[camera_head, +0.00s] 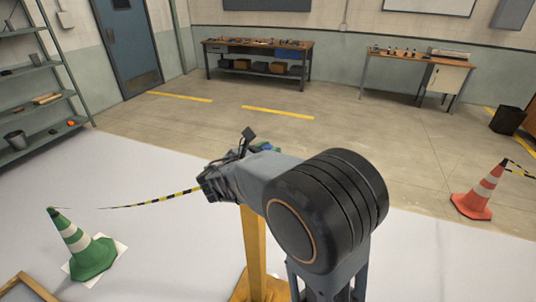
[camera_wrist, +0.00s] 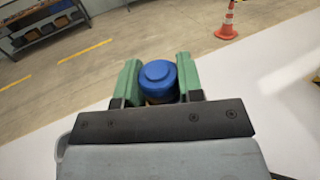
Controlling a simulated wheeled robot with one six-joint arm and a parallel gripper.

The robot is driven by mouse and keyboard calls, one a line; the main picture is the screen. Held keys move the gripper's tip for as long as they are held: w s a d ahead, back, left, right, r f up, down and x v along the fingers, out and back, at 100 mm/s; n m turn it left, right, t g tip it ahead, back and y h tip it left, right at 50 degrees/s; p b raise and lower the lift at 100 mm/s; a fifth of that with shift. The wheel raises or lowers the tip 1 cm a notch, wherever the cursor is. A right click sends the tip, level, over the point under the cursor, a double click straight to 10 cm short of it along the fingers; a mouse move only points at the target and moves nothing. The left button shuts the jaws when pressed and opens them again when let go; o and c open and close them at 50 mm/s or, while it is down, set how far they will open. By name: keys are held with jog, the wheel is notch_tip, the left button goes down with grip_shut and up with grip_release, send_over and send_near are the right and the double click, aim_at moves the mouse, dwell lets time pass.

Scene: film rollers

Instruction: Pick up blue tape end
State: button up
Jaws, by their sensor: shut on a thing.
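The blue tape end (camera_wrist: 159,73) is a round blue piece with a raised knob, seen in the wrist view. My gripper (camera_wrist: 159,78) has green fingers on its left and right sides and is shut on it. The piece's lower part is hidden behind the dark gripper bar. In the head view my wrist covers most of the gripper, and only a bit of green and blue shows. A yellow-black striped tape (camera_head: 155,201) runs from the left to my wrist. A yellow post (camera_head: 254,245) stands below my arm; I cannot tell whether the blue piece touches it.
A green striped cone (camera_head: 85,250) stands at the left on the white floor, by the tape's far end. An orange cone (camera_head: 479,192) with tape stands at the right. Shelves (camera_head: 40,105) line the left wall; two workbenches (camera_head: 258,52) stand at the back. The middle floor is clear.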

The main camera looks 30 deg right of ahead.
aim_at(268, 146)
jog(key=shift+r, duration=0.5)
notch_tip(268, 146, up, 2)
jog(key=shift+r, duration=0.1)
jog(key=s+a+r+b, duration=0.1)
jog(key=s+a+r, duration=0.1)
jog(key=s+r, duration=0.7)
jog(key=s, duration=0.4)
jog(key=shift+s+a+r, duration=0.35)
jog(key=shift+a+r, duration=0.05)
